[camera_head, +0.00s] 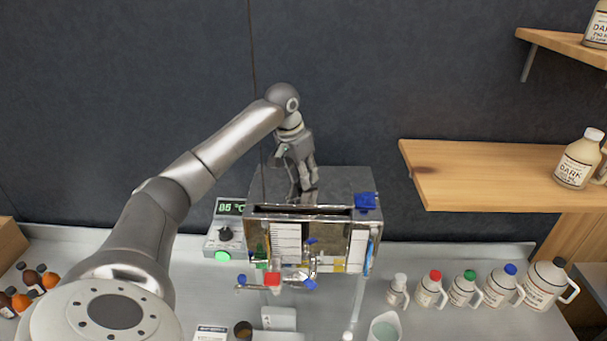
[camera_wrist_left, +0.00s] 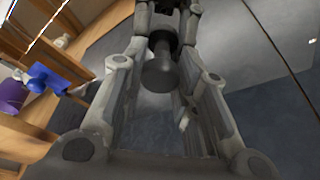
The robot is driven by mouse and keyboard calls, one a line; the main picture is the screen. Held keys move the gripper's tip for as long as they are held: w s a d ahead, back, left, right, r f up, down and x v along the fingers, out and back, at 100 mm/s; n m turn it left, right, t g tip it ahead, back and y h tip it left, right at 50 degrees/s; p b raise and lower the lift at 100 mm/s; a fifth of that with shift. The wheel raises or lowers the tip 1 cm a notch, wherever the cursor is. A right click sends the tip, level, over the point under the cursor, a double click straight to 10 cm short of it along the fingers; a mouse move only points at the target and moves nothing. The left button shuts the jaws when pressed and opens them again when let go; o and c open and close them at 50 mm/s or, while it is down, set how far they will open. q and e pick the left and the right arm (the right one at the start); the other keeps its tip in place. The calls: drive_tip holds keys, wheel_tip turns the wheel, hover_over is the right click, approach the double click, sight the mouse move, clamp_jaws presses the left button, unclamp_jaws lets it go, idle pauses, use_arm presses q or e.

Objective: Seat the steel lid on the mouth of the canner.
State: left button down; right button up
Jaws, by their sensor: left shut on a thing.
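The steel lid (camera_head: 343,184) is a shiny flat plate over the top of the canner (camera_head: 338,236), a steel box standing on the counter. A dark gap (camera_head: 300,212) shows between the lid's front edge and the canner's front rim. I cannot tell whether the lid touches the rim elsewhere. My left gripper (camera_head: 304,190) points down at the lid's left half and is shut on its dark knob. In the left wrist view the knob (camera_wrist_left: 160,72) stands between the two fingers. My right gripper is in neither view.
Several jugs (camera_head: 463,289) with coloured caps line the counter at right. A wooden shelf (camera_head: 480,185) juts out at right. A blue item (camera_head: 365,201) sits at the canner's right corner. Small valves (camera_head: 290,277) project in front.

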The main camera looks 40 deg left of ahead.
use_arm(q)
drive_tip(key=shift+w+f, duration=0.1)
drive_tip(key=shift+f, duration=0.25)
idle(0.4)
drive_tip(key=c, duration=1.1)
unclamp_jaws()
drive_tip(key=shift+o, duration=0.2)
drive_tip(key=o, duration=0.5)
drive_tip(key=shift+r, duration=3.5)
drive_tip(key=shift+f, duration=0.1)
